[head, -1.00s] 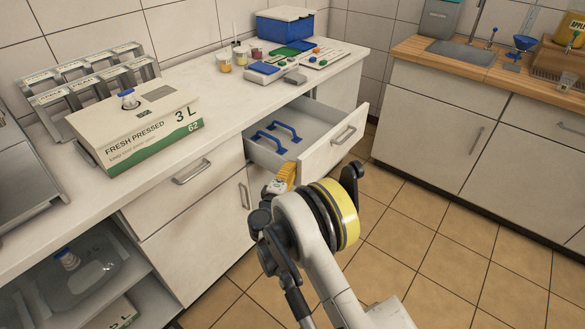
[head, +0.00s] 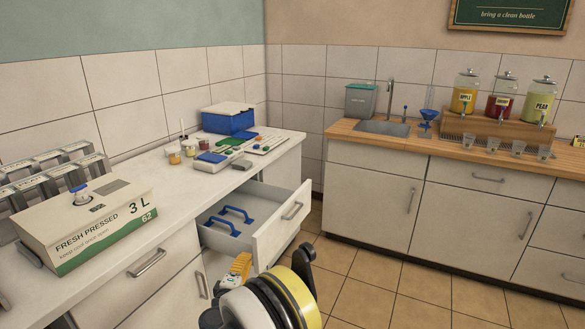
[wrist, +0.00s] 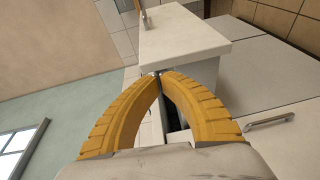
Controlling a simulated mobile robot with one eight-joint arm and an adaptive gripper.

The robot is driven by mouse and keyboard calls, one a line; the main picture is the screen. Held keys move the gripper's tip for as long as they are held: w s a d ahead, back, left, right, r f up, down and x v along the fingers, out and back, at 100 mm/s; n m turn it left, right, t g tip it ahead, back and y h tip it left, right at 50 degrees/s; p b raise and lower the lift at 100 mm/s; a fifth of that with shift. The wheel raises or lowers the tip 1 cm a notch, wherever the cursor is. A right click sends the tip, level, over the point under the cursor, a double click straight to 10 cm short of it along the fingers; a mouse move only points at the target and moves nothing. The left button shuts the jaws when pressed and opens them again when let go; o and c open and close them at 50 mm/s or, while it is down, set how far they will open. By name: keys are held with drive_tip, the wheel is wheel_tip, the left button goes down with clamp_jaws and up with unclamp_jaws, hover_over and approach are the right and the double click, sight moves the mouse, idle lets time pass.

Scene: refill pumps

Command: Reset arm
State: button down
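My gripper (head: 240,265) shows its yellow fingers in the head view, just in front of the open drawer. In the wrist view my gripper (wrist: 160,75) has its two curved yellow fingers meeting at the tips, with nothing seen between them. My arm's joint with the yellow band rises at the bottom of the head view. The open drawer (head: 282,222) holds two blue handles (head: 236,213) and is pulled out from the white counter.
A 3 L carton (head: 100,228) stands on the left counter (head: 175,208). A blue box (head: 229,119), jars and a tray (head: 265,144) are at its far end. The wooden counter (head: 345,128) at right bears a sink and juice dispensers (head: 501,93). The tiled floor (head: 370,285) between is clear.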

drive_tip(key=d+r+m+g+h, duration=0.1)
drive_tip(key=d+r+m+g, duration=0.15)
drive_tip(key=d+r, duration=0.6)
drive_tip(key=d+r+m+g+h, duration=0.15)
drive_tip(key=d+r+m, duration=0.35)
drive_tip(key=d, duration=0.6)
drive_tip(key=s+d+r+m+g+y, duration=0.1)
drive_tip(key=s+d+r+g, duration=0.1)
drive_tip(key=s+d+r, duration=0.35)
drive_tip(key=s+d+r+m+g, duration=0.2)
drive_tip(key=s+d, duration=0.6)
drive_tip(key=s+d+f+m+g+y, duration=0.1)
drive_tip(key=s+d+m, duration=0.1)
drive_tip(key=s, duration=0.9)
drive_tip(key=s+d+f+m+g+y, duration=0.1)
drive_tip(key=s+d+f+m+y, duration=0.1)
drive_tip(key=s, duration=0.9)
drive_tip(key=shift+s+d+f+m, duration=0.15)
drive_tip(key=shift+s+d+m, duration=0.25)
drive_tip(key=shift+m, duration=0.45)
